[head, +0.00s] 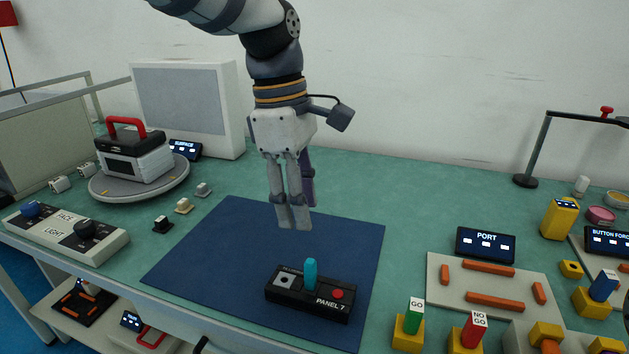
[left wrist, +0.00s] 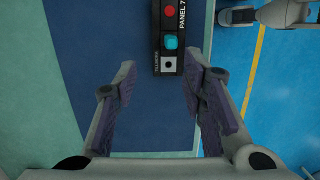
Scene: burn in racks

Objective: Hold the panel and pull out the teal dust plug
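The black panel (head: 330,304), marked PANEL 7, lies on the front part of the blue mat (head: 215,250). The teal dust plug (head: 311,273) stands upright in it, between a grey socket plate and a red button. My left gripper (head: 293,224) hangs pointing down above the mat, behind the panel and apart from it. In the left wrist view its two fingers (left wrist: 160,82) are spread with nothing between them. The plug (left wrist: 171,43) and the panel (left wrist: 169,28) show just beyond the fingertips there. No right gripper can be made out.
A FACE LIGHT control box (head: 65,235) and a turntable (head: 100,190) bearing a red-handled case stand at left. A PORT display (head: 485,246), a tray with orange bars (head: 440,268) and GO and NO GO gauges (head: 409,328) stand at right. The mat around the panel is clear.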

